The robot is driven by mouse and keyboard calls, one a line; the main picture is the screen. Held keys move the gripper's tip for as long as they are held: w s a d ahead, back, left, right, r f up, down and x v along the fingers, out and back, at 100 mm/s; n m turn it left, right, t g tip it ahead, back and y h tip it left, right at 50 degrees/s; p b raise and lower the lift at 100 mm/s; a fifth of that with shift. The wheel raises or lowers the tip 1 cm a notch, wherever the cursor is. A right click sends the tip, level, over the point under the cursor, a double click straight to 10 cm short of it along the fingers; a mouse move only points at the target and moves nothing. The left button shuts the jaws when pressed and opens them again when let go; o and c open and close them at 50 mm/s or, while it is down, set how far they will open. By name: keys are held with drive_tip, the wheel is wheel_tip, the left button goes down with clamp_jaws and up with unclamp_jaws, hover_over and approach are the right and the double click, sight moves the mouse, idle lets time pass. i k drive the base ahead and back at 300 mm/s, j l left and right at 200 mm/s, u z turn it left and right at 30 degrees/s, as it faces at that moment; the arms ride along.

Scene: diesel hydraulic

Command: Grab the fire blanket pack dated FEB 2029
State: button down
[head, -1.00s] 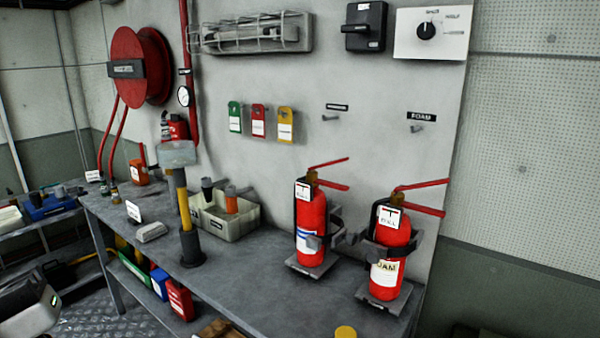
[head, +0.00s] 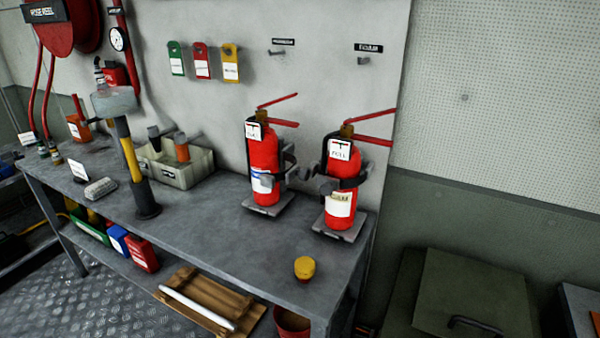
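I cannot make out a FEB 2029 date anywhere in the head view. On the shelf under the workbench stand a red pack (head: 143,256), a blue pack (head: 118,238) and a green one (head: 90,229), side by side. Their labels are too small to read, so I cannot tell whether any is a fire blanket pack. My gripper is not in view.
The grey workbench (head: 215,262) carries two red extinguishers (head: 264,165) (head: 341,180), a yellow-lidded pot (head: 305,268), a sledgehammer (head: 128,150) and a pale bin (head: 180,169). A wooden slatted piece (head: 205,298) lies on the lower shelf. A dark green chest (head: 470,290) stands at right.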

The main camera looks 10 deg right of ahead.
sight(115, 76)
drive_tip(key=i+j+z, duration=0.15)
drive_tip(key=j, duration=0.8)
drive_tip(key=i+j+z, duration=0.15)
drive_tip(key=i+j, duration=0.2)
drive_tip(key=j, duration=0.65)
drive_tip(key=i+j+z, duration=0.1)
drive_tip(key=j, duration=0.9)
drive_tip(key=i+j+z, duration=0.15)
drive_tip(key=j, duration=0.9)
drive_tip(key=i+j+z, duration=0.15)
drive_tip(key=j, duration=0.85)
